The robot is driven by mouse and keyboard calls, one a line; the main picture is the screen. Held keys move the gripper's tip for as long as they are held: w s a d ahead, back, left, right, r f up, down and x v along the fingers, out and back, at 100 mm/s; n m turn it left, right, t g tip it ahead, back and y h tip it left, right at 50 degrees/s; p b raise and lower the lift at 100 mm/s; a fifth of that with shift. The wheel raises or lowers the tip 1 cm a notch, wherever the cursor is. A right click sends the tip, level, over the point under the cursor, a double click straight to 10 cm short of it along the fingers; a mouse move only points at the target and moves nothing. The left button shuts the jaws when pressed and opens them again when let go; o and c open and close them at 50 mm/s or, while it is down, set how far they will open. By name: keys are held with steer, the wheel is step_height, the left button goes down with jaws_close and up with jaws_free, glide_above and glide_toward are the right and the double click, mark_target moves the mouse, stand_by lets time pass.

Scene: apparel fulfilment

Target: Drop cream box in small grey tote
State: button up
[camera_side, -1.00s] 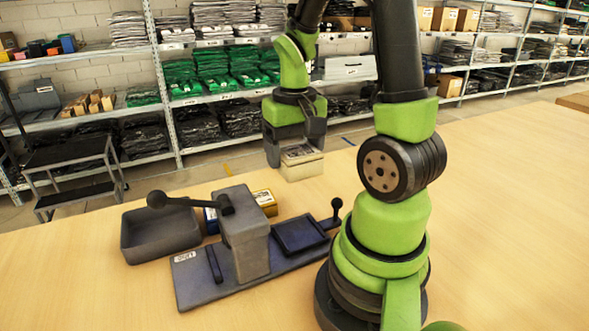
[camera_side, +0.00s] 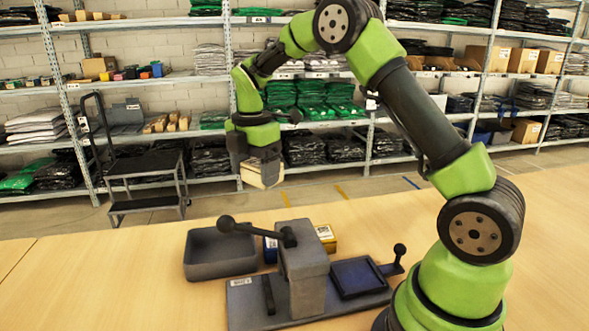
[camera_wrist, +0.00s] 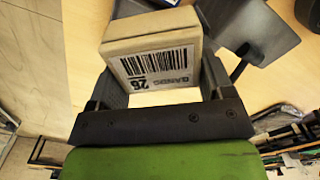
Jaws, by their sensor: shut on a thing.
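The cream box (camera_side: 262,174) is held between the fingers of my gripper (camera_side: 258,168), high over the table and slightly tilted in the side view. In the wrist view the cream box (camera_wrist: 150,32) shows a white barcode label, with a finger on each side. The small grey tote (camera_side: 221,271) is an open, dark grey bin on the table, left of the lever press. My gripper is above it in the side view and a little to its right, with a clear gap. The tote's floor is partly hidden by its front wall.
A grey press (camera_side: 303,285) with a long lever stands just right of the tote, its lever end reaching over the tote's right side. A blue tray (camera_side: 357,277) is on its base. A yellow box (camera_side: 326,237) and a blue box (camera_side: 270,250) are behind. Table left of the tote is clear.

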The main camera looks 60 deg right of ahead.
steer(key=w+a+n, duration=0.6)
steer(key=a+n, duration=0.1)
steer(key=n, duration=0.4)
steer(key=shift+s+d+f, duration=0.1)
steer(key=shift+d+f, duration=0.1)
steer(key=shift+f, duration=3)
steer(key=shift+s+d+f, duration=0.1)
steer(key=shift+d+f, duration=0.05)
steer(key=shift+f, duration=3)
steer(key=o, duration=1)
step_height(320, 180, up, 10)
steer(key=shift+r+m, duration=0.1)
steer(key=shift+m, duration=0.2)
